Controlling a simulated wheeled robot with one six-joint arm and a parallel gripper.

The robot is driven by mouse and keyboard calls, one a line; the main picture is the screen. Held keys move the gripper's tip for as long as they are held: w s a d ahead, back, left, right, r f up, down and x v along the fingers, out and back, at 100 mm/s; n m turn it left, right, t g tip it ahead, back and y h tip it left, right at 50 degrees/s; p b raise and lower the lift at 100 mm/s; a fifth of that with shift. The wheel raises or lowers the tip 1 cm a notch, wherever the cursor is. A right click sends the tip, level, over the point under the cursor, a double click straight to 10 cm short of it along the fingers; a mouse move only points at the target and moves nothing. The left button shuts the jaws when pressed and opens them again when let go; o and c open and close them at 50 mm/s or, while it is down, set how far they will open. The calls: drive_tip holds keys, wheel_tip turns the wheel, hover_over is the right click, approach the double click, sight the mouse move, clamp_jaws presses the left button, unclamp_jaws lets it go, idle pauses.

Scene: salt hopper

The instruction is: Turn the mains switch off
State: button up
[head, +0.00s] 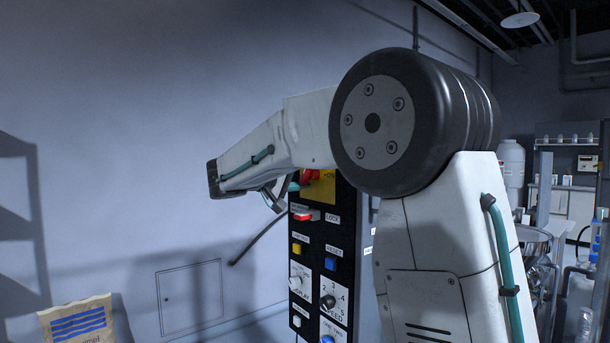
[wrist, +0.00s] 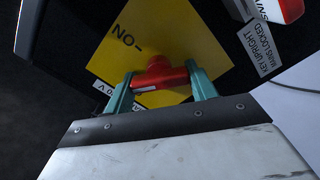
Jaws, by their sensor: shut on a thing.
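The mains switch is a red rotary handle (wrist: 160,74) on a yellow plate (wrist: 125,42) marked "ON" in the wrist view. My gripper (wrist: 160,84) is shut on the red handle, with one teal finger at each end of it. In the head view the red handle (head: 311,175) and yellow plate (head: 322,188) show at the top of a black control panel (head: 342,243), partly hidden by my arm. The exact angle of the handle against the plate's other markings cannot be told, as my gripper covers the lower part.
Below the switch sit a red-and-white lock part (head: 305,216), a yellow button (head: 296,249), a blue button (head: 330,264) and a speed dial (head: 328,301). A paper sack (head: 78,322) stands at the lower left. Steel equipment stands at the right.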

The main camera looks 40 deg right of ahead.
drive_tip(key=n, duration=0.6)
drive_tip(key=shift+f, duration=0.15)
drive_tip(key=shift+n, duration=0.4)
drive_tip(key=o, duration=1)
drive_tip(key=a, duration=0.8)
drive_tip(key=shift+s, duration=0.1)
